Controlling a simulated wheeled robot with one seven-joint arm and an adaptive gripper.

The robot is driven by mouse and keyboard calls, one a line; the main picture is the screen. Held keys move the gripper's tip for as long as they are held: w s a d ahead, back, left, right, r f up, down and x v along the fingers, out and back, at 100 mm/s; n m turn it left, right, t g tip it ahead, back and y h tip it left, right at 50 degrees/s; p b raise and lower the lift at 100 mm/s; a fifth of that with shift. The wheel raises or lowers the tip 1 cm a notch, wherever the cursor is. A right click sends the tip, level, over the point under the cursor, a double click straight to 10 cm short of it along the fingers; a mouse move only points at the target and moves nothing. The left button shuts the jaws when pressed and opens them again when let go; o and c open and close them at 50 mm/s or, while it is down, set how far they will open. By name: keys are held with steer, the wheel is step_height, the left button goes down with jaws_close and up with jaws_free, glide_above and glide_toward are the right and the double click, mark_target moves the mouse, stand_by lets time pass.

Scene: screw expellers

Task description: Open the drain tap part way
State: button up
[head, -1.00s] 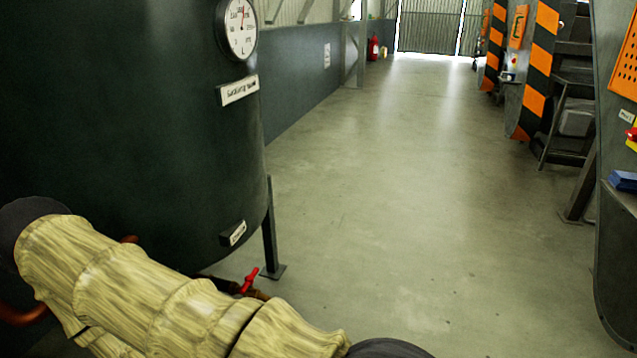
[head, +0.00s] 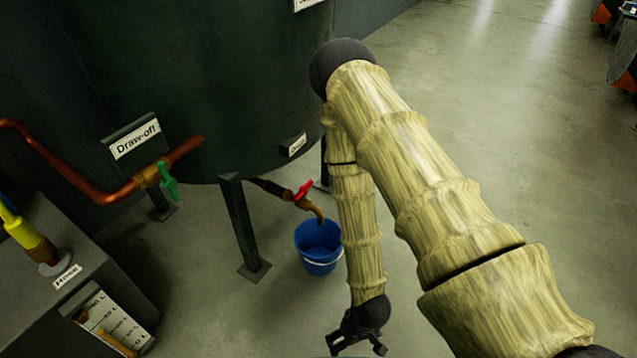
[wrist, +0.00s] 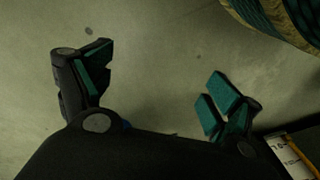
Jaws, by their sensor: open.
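The drain tap has a red handle (head: 304,190), slanted up to the right, on a dark pipe under the big dark tank (head: 240,90). Its brass spout (head: 316,209) bends down over a blue bucket (head: 318,250) on the floor. A small plate (head: 293,145) is on the tank above it, too small to read surely. My gripper (head: 357,347) is open and empty, low at the bottom of the head view, below and slightly right of the bucket and apart from the tap. In the wrist view its fingers (wrist: 160,80) are spread over bare floor; the tap is not seen there.
A copper draw-off pipe (head: 110,192) with a green handle (head: 168,182) runs at the left. A grey cabinet (head: 100,275) stands lower left. Tank legs (head: 243,225) stand beside the drain pipe. Open floor lies to the right, behind my arm.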

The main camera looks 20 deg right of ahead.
steer(key=w+a+r+n+t+y+p, duration=0.1)
steer(key=w+r+p, duration=0.2)
steer(key=w, duration=0.3)
steer(key=w+r+n+p, duration=0.1)
steer(key=w+r+p, duration=0.2)
steer(key=w, duration=0.2)
steer(key=n+t+p, duration=0.2)
steer(key=n+p, duration=0.3)
steer(key=p, duration=0.9)
glide_toward(304, 189)
steer(key=shift+y, duration=0.4)
steer(key=x, duration=0.7)
steer(key=b+x, duration=0.1)
steer(key=x, duration=0.2)
steer(key=shift+w+d+f, duration=0.15)
steer(key=shift+d+f, duration=0.1)
steer(key=c, duration=0.8)
steer(key=shift+d, duration=0.1)
